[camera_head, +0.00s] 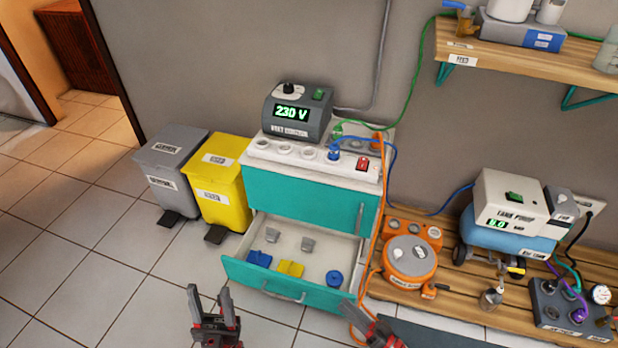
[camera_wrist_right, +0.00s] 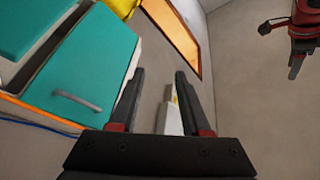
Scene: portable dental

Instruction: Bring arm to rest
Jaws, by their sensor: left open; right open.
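My left gripper (camera_head: 210,303) is at the bottom centre of the head view, in front of the open drawer (camera_head: 282,290). Its fingers point up and stand apart, with nothing between them. My right gripper (camera_head: 366,322) is at the bottom edge, right of the drawer front, and only partly in view. In the right wrist view the right gripper (camera_wrist_right: 160,90) has its two dark fingers spread, with nothing held. A red and black gripper of mine (camera_wrist_right: 298,48) shows at the top right of that view.
The teal cabinet (camera_head: 310,200) has its lower drawer out, holding blue, yellow and grey pieces. An orange round device (camera_head: 408,260) and a pump unit (camera_head: 512,205) sit on a wooden pallet at right. Grey (camera_head: 172,165) and yellow (camera_head: 219,180) bins stand left. Tiled floor at left is clear.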

